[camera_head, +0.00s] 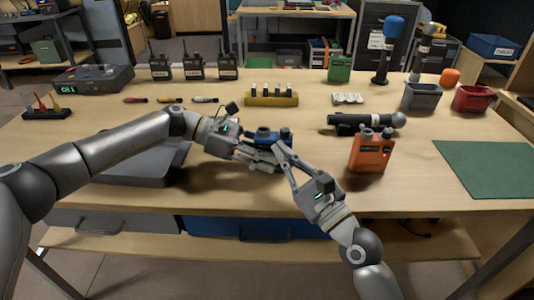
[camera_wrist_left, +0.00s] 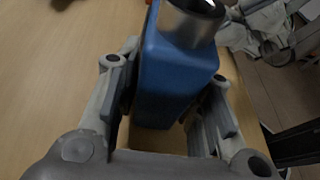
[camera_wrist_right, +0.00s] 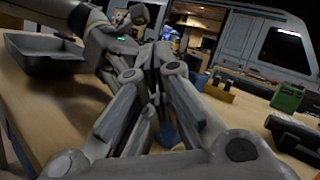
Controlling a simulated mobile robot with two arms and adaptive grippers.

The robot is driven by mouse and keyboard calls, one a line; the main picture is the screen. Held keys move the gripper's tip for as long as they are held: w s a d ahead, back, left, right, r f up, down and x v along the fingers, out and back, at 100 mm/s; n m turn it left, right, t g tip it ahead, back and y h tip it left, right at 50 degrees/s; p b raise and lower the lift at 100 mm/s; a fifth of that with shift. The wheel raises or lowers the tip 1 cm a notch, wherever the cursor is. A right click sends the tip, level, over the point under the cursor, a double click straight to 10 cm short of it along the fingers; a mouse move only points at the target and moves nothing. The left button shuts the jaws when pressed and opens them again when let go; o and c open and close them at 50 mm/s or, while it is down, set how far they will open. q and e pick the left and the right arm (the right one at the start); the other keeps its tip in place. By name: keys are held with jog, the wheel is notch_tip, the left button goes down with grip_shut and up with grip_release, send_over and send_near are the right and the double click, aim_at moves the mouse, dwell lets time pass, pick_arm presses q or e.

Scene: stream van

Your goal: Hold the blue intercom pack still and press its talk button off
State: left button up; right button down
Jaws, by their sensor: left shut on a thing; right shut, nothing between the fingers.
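The blue intercom pack (camera_head: 264,134) is near the front middle of the bench. My left gripper (camera_head: 266,160) comes from the left and is shut on it; in the left wrist view, its fingers lie along both sides of the blue body (camera_wrist_left: 172,85). A round silver part (camera_wrist_left: 195,14) is at one end of the pack. My right gripper (camera_head: 280,149) is shut and empty, its tips close to the pack's right front side. I cannot tell whether they touch it. The talk button is not distinguishable. In the right wrist view only a scrap of blue (camera_wrist_right: 168,133) shows behind the fingers.
An orange pack (camera_head: 370,151) stands to the right, with a black cylindrical device (camera_head: 360,123) behind it. A grey tray (camera_head: 140,163) lies under my left arm. A yellow block with several pegs (camera_head: 271,98) is behind. A green mat (camera_head: 490,167) lies at right.

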jog(key=shift+s, duration=0.6)
jog(key=s, duration=0.6)
jog(key=shift+a, duration=0.35)
pick_arm(q)
jog(key=o, duration=1.2)
jog(key=shift+c, duration=0.2)
